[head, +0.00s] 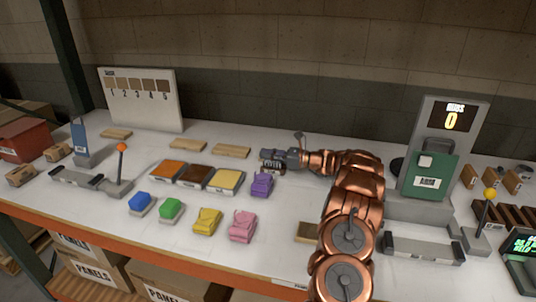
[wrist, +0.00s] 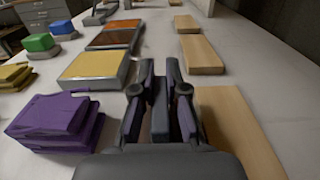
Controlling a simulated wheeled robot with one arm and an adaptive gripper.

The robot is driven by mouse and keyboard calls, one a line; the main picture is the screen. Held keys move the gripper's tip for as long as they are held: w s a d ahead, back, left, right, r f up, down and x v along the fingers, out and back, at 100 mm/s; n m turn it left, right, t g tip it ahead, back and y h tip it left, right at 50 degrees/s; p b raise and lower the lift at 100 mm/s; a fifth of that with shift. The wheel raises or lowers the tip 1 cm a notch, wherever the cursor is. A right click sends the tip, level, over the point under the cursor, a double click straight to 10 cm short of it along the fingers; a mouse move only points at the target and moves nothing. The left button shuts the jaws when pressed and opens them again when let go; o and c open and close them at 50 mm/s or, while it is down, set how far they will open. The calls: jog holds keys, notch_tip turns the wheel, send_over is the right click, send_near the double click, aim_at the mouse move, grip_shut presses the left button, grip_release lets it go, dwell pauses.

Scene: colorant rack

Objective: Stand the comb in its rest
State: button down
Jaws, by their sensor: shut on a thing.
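My gripper (head: 268,160) is low over the middle of the bench, to the right of the yellow pad and just behind the purple block. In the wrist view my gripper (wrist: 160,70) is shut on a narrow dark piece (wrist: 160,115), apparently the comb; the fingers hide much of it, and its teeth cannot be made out. The comb's rest is not plain to pick out. A blue upright piece with a grey foot (head: 79,138) stands at the far left; I cannot tell whether it is the rest.
A purple block (head: 262,184) is close by; it also shows in the wrist view (wrist: 55,122). Orange, brown and yellow pads (head: 226,180) lie left of my gripper. Wooden boards (head: 231,150) lie behind. A lever with an orange knob (head: 121,170) stands left.

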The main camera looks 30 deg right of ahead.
jog(key=shift+f, duration=0.15)
jog(key=c, duration=1.2)
grip_release()
jog(key=shift+r, duration=0.2)
jog(key=p+v, duration=0.1)
jog(key=v, duration=0.6)
jog(key=shift+s+d, duration=0.15)
jog(key=shift+s, duration=0.05)
